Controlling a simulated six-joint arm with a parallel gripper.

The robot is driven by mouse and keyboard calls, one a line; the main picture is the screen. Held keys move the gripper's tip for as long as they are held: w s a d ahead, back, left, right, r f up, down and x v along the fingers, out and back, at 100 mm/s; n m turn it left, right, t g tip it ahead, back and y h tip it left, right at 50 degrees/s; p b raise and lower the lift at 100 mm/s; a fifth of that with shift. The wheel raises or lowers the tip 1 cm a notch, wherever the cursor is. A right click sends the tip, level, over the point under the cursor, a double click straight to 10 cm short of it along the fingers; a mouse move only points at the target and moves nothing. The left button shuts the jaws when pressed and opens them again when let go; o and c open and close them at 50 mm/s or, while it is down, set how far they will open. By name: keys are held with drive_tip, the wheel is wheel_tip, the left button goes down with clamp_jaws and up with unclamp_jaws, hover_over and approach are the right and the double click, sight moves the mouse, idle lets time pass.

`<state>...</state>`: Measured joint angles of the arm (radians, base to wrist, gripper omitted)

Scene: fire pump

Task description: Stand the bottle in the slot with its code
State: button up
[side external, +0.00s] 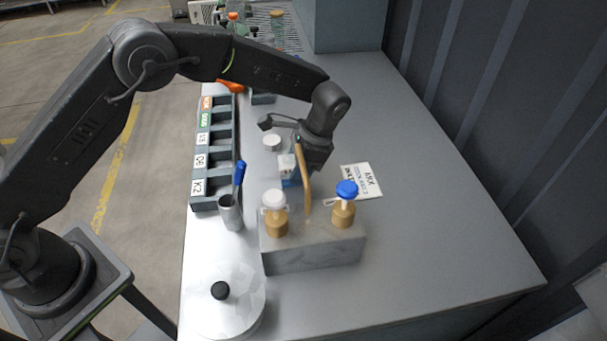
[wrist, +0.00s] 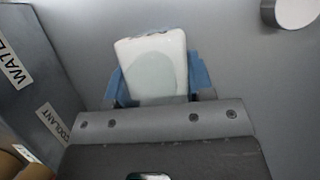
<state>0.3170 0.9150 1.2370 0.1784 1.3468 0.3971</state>
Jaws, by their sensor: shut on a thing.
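My gripper (side external: 289,176) is low over the middle of the bench, behind the pump block. It is shut on a small white bottle (side external: 286,163), with the blue finger pads on either side. In the wrist view the white bottle (wrist: 155,65) shows as a pale rounded top between the blue pads of my gripper (wrist: 160,84). Its code is not readable. The grey slot rack (side external: 208,203) runs along the bench's left edge, with a label at each slot; the nearest reads K2. The bottle is to the right of the rack, apart from it.
A pump block (side external: 315,254) with brass fittings, one white-topped and one blue-topped, and a tan upright stands in front. A metal cup (side external: 230,214) holds a blue-handled tool. A domed lid (side external: 224,302) is nearest. A printed card (side external: 362,181) lies right; the right bench is clear.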

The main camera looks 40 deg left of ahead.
drive_tip(key=shift+w+a, duration=0.4)
drive_tip(key=shift+a, duration=0.25)
drive_tip(key=shift+w+a, duration=0.35)
drive_tip(key=shift+a, duration=0.35)
drive_tip(key=shift+w+a, duration=0.4)
drive_tip(key=shift+a, duration=0.25)
drive_tip(key=o, duration=1.1)
drive_tip(key=shift+c, duration=0.2)
drive_tip(key=v, duration=1.4)
